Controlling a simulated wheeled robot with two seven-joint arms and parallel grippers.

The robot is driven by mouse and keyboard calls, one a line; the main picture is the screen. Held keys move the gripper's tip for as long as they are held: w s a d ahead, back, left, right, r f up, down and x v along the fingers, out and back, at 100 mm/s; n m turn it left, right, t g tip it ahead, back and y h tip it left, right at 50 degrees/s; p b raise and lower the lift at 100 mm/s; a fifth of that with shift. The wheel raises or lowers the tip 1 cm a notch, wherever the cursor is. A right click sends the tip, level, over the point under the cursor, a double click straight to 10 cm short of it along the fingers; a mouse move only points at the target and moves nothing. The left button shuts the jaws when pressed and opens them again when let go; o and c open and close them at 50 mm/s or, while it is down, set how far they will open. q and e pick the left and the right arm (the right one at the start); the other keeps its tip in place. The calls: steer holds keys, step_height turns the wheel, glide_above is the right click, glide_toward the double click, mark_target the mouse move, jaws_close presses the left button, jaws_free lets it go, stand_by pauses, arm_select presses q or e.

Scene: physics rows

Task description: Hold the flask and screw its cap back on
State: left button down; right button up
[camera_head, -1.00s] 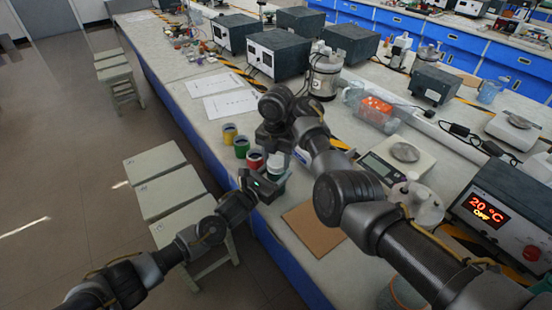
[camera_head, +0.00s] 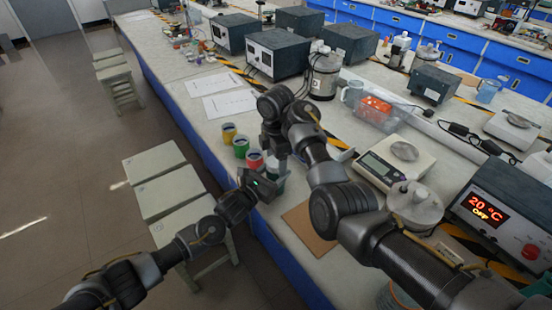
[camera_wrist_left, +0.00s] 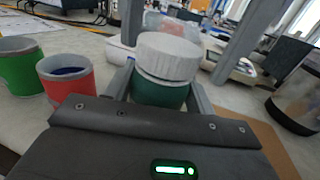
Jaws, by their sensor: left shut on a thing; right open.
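The flask (camera_wrist_left: 160,92) is dark green and stands upright between the fingers of my left gripper (camera_head: 272,186), which is shut on it. Its pale grey-white cap (camera_wrist_left: 168,56) sits on top of the flask, looking slightly tilted. My right gripper (camera_head: 280,158) is open and points down from above. Its two grey fingers also show in the left wrist view, one on each side of the cap and apart from it. In the head view the flask and cap are mostly hidden by the grippers.
A red cup (camera_head: 254,161), a green cup (camera_head: 241,147) and a yellow cup (camera_head: 229,133) stand in a row beside the flask, near the bench edge. A brown board (camera_head: 310,228) lies in front. A balance (camera_head: 396,162) and a clear bin (camera_head: 368,108) stand to the right.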

steer(key=shift+n+t, duration=0.3)
steer(key=shift+n, duration=0.2)
steer(key=w+r, duration=0.1)
steer(key=r, duration=0.1)
steer(key=w+r, duration=0.1)
steer(key=r, duration=0.2)
steer(key=w+r, duration=0.1)
steer(key=r, duration=0.2)
steer(key=shift+w+d, duration=0.15)
steer(key=shift+d, duration=0.1)
steer(key=shift+c, duration=0.4)
steer(key=s+n, duration=0.1)
steer(key=s+a+n, duration=0.1)
steer(key=s, duration=0.1)
steer(key=shift+r+g, duration=0.2)
steer(key=shift+g, duration=0.2)
steer(key=shift+s+d+f, duration=0.1)
steer(key=shift+s+f, duration=0.05)
steer(key=shift+f, duration=0.05)
steer(key=shift+f, duration=4)
